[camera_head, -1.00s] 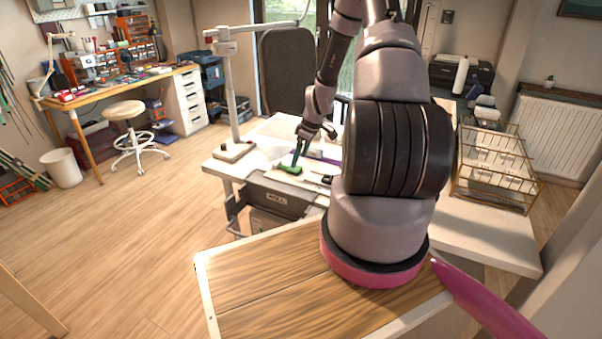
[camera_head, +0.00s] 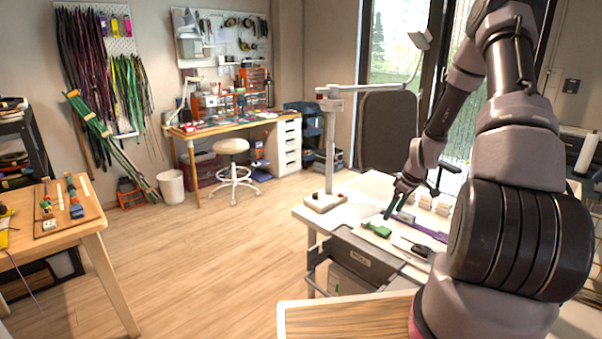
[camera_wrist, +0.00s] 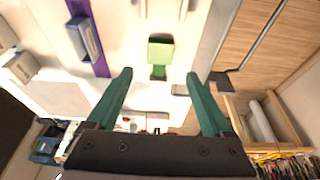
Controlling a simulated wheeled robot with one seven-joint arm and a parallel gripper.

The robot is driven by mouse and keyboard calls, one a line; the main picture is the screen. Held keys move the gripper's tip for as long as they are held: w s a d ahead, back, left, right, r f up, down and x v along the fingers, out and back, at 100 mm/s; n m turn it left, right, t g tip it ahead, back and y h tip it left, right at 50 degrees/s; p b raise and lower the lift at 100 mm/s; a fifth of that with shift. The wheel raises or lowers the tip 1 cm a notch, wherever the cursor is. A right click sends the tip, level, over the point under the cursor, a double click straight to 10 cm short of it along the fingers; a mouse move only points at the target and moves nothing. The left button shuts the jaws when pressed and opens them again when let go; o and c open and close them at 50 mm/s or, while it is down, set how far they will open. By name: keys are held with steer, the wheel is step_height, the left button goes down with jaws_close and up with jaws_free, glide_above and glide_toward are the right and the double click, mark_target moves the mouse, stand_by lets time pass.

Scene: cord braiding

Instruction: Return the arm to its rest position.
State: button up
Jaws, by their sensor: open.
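My arm reaches over the white worktable (camera_head: 352,215) from the right of the head view. My gripper (camera_head: 389,214) is above the table, pointing down, beside a green block (camera_head: 376,229). In the wrist view my gripper (camera_wrist: 158,75) has its two green fingers wide apart with nothing between them. The green block (camera_wrist: 160,50) shows just beyond the fingertips, apart from them. A purple strip (camera_wrist: 98,62) with a blue-grey block (camera_wrist: 85,38) on it lies to the left in the wrist view.
A lamp post on a base (camera_head: 325,201) stands at the table's left corner. A grey drawer unit (camera_head: 362,262) is at its front. A wooden top (camera_head: 345,318) is close by my arm's base. A side table (camera_head: 70,232) with cords stands far left. The floor between is clear.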

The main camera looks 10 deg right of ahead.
steer(key=s+a+r+m+t, duration=0.1)
steer(key=s+a+r+m, duration=0.15)
steer(key=r, duration=0.65)
steer(key=s+a+r+m+h, duration=0.1)
steer(key=s+a+r, duration=0.15)
steer(key=r, duration=0.65)
steer(key=s+a+r+m+t, duration=0.1)
steer(key=s+a+r, duration=0.15)
steer(key=r, duration=0.65)
steer(key=s+a+r+m+t, duration=0.1)
steer(key=s+a+r+m, duration=0.2)
steer(key=s+r, duration=0.4)
steer(key=s+a+r+m+t+y, duration=0.1)
steer(key=s+a+r+m, duration=0.3)
steer(key=s, duration=0.9)
step_height(320, 180, up, 4)
steer(key=shift+a+f, duration=0.1)
steer(key=shift+a, duration=0.2)
